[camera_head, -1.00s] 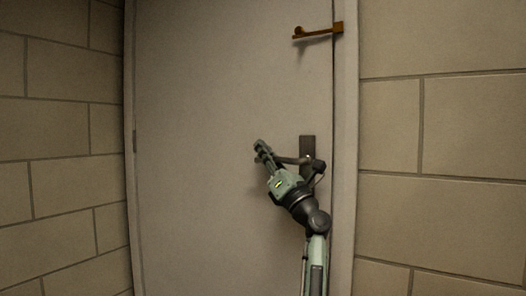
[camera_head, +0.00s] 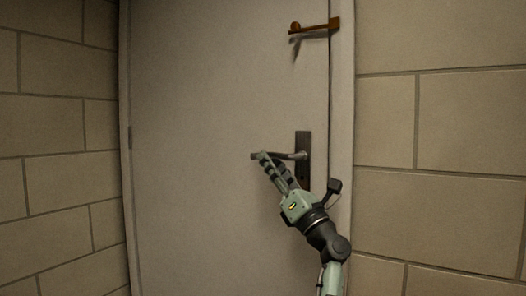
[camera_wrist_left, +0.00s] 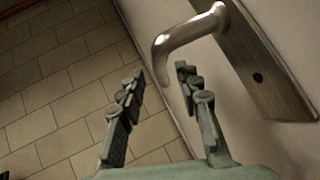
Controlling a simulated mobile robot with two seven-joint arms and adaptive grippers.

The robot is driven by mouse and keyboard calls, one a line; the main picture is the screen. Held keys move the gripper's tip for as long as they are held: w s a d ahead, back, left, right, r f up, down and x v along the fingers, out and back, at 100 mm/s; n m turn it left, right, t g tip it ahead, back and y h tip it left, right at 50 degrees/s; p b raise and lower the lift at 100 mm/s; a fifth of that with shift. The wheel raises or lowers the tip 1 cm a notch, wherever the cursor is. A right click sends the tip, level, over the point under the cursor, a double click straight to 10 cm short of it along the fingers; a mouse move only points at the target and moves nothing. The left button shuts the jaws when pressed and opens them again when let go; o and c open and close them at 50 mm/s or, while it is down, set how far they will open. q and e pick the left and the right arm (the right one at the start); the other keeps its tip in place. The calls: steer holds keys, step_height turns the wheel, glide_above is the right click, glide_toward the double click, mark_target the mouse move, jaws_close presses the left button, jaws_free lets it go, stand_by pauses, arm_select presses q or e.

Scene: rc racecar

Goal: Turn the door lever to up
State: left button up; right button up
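The metal door lever (camera_head: 286,155) points left from its dark plate (camera_head: 304,140) on the door and looks about level. My left gripper (camera_head: 264,160) is at the lever's free end, with its body below and to the right. In the left wrist view the bent lever (camera_wrist_left: 190,32) reaches toward the space between the fingertips of my left gripper (camera_wrist_left: 158,80). The two fingers are spread apart, and nothing is clamped between them. I cannot tell whether a finger touches the lever. My right gripper is in neither view.
The pale door (camera_head: 215,90) looks shut in its frame (camera_head: 341,100). An orange-brown latch (camera_head: 315,28) sits high at the door's right edge. Block walls stand on the left (camera_head: 60,130) and right (camera_head: 440,130). The door face left of the lever is clear.

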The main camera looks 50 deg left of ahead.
arm_select(q)
steer(key=v, duration=0.5)
stand_by(0.5)
